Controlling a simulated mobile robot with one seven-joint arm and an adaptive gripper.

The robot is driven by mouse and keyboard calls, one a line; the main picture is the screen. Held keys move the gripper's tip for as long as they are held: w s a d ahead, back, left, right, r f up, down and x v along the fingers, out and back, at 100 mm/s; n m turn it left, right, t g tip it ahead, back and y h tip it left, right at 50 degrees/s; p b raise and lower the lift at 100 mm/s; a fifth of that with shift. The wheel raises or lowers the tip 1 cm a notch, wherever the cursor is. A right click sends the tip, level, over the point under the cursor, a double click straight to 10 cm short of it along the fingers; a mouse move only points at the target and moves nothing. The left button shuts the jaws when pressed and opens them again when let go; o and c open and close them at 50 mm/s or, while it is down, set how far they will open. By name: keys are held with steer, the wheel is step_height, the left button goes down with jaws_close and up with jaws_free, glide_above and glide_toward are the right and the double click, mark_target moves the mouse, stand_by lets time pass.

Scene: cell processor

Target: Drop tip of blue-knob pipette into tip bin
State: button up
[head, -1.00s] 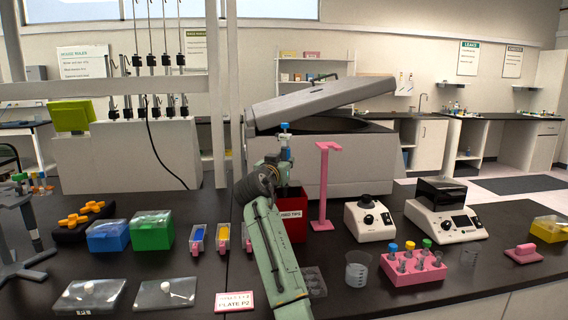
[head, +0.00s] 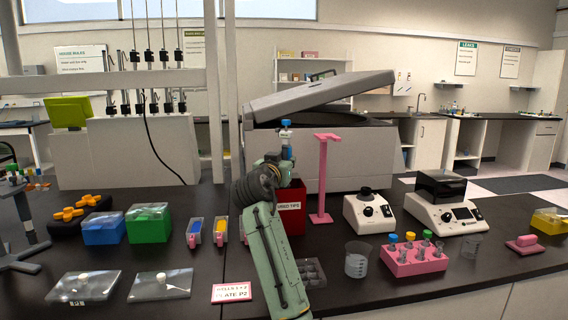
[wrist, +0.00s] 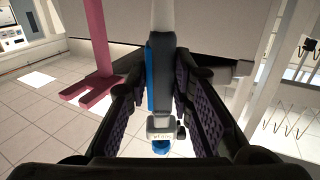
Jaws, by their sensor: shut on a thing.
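The blue-knob pipette (head: 286,139) stands upright above the red tip bin (head: 291,214), its blue knob at the top. My gripper (wrist: 160,105) is shut on the pipette's body, which lies between the two dark finger pads in the wrist view. The blue knob (wrist: 161,146) shows at the bottom of that view, near the palm. In the head view my arm hides the gripper's fingers and part of the bin. The pipette's lower end is hidden there, so I cannot tell whether a tip is on it.
A pink stand (head: 321,185) is just right of the bin. The grey open-lidded machine (head: 330,150) is behind. A beaker (head: 358,260), a pink rack (head: 414,260) and a green box (head: 149,225) stand on the dark bench.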

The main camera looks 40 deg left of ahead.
mark_target(286, 134)
step_height(286, 134, up, 8)
steer(key=p, duration=0.3)
steer(key=shift+f, duration=0.25)
